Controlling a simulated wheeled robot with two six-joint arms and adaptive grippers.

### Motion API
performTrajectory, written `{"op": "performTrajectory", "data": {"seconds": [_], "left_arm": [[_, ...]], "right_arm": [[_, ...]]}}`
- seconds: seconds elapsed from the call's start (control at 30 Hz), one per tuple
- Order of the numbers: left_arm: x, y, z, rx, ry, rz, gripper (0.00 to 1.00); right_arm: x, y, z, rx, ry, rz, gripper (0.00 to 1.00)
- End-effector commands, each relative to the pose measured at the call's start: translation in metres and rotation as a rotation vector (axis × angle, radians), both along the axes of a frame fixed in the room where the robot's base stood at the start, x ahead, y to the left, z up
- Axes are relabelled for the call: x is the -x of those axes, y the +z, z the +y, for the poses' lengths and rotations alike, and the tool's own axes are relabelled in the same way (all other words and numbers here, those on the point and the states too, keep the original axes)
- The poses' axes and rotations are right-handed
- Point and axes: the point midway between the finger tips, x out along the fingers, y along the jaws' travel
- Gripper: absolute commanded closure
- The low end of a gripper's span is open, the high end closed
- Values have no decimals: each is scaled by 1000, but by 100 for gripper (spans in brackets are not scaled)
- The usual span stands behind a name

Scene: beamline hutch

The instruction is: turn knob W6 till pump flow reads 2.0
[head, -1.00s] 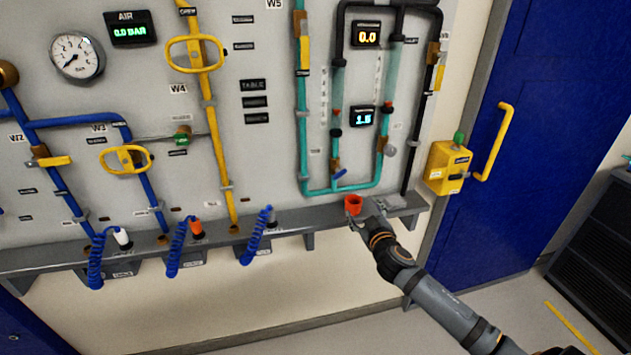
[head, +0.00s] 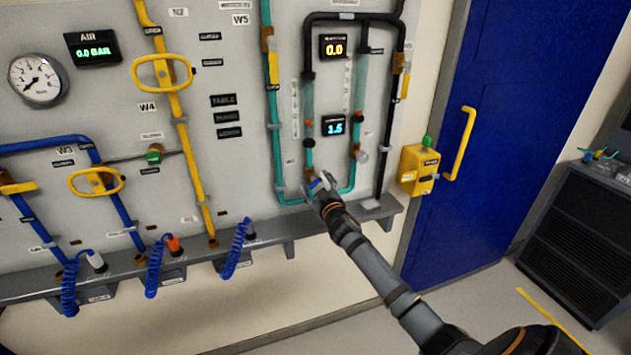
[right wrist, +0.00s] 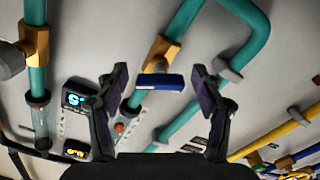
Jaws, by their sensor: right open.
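The cyan display (head: 333,125) on the panel reads 1.5; it also shows, tilted, in the right wrist view (right wrist: 76,98). A blue handle sits on a brass valve at the foot of the teal pipes. In the right wrist view the blue handle (right wrist: 162,82) lies between my right gripper's open fingers (right wrist: 158,72), apart from both. In the head view my right gripper (head: 321,184) is in front of that valve and covers part of it. A round grey knob (head: 362,156) is on the right teal pipe. I cannot read a W6 label. My left gripper is not in view.
An amber display (head: 333,46) above reads 0.0. A grey shelf (head: 268,240) runs below the panel. A yellow box with a green button (head: 418,170) and a blue door (head: 500,130) are at the right. Teal pipes (right wrist: 245,45) run close to my right fingers.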

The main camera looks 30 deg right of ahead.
Motion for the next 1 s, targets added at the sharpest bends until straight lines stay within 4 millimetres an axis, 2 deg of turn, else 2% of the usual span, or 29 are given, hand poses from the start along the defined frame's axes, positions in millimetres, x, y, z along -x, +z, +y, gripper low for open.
{"op": "performTrajectory", "data": {"seconds": [0.27,0.6,0.7,0.77,0.9,1.0], "left_arm": [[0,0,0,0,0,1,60],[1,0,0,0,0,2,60],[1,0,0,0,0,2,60],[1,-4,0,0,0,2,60],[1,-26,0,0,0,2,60],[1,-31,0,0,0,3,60]], "right_arm": [[-2,-1,0,0,1,0,32],[-2,-1,-1,0,0,0,77],[-2,-1,0,0,1,0,87],[-2,-3,-1,-17,0,-4,87],[-2,-7,-1,-162,0,-42,87],[-2,-4,-1,-243,1,-61,87]]}}
